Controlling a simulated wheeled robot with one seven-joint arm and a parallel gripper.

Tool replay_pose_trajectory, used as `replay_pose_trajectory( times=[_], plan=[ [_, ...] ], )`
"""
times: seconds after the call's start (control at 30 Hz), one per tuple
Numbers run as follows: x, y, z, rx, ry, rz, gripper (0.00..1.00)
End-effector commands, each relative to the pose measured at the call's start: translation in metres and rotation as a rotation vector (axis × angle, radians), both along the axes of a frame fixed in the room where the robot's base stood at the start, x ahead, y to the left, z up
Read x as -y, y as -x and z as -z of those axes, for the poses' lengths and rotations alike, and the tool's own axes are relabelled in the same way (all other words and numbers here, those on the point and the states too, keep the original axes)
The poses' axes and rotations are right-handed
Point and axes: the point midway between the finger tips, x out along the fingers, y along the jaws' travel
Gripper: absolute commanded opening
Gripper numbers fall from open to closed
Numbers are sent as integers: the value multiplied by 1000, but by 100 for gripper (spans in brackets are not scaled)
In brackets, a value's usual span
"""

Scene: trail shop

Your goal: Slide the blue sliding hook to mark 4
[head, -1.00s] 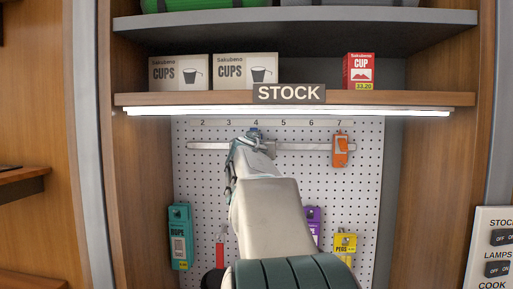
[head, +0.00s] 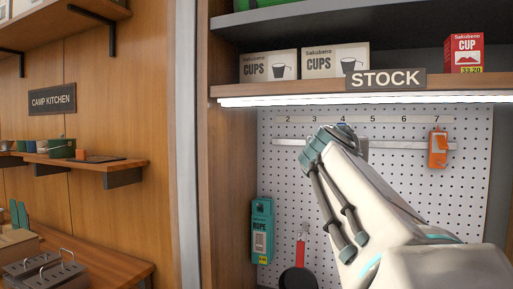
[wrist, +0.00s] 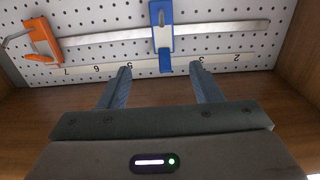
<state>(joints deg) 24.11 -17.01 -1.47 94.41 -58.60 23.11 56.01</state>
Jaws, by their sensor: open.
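The blue sliding hook (wrist: 162,28) sits on the metal rail (wrist: 215,30) in the wrist view, where the scene appears upside down. Its tab covers the scale where 4 falls, between the marks around it; 3 shows beside it. In the head view only a bit of blue (head: 343,126) shows just under the 4, and my gripper (head: 320,142) hides the rest. In the wrist view my gripper (wrist: 160,66) is open and empty, one finger on each side of the tab's line, with gaps to both sides.
An orange hook (head: 438,149) sits near 7 on the same rail. The pegboard (head: 290,185) also carries a teal rope pack (head: 262,230) and a red-handled pan (head: 300,262). A lit wooden shelf (head: 225,90) overhangs the rail.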

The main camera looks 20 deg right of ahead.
Motion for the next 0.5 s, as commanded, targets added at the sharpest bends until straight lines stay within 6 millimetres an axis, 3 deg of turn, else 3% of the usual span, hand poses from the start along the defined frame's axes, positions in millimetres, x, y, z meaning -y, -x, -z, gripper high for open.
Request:
replay_pose_trajectory(
  times=[0.37,0.47,0.5],
  plan=[
    [0,-1,2,-4,-2,-1,58],
    [-7,-4,19,-42,-28,-12,58],
    [-12,-6,34,-74,-46,-24,58]
  ],
)
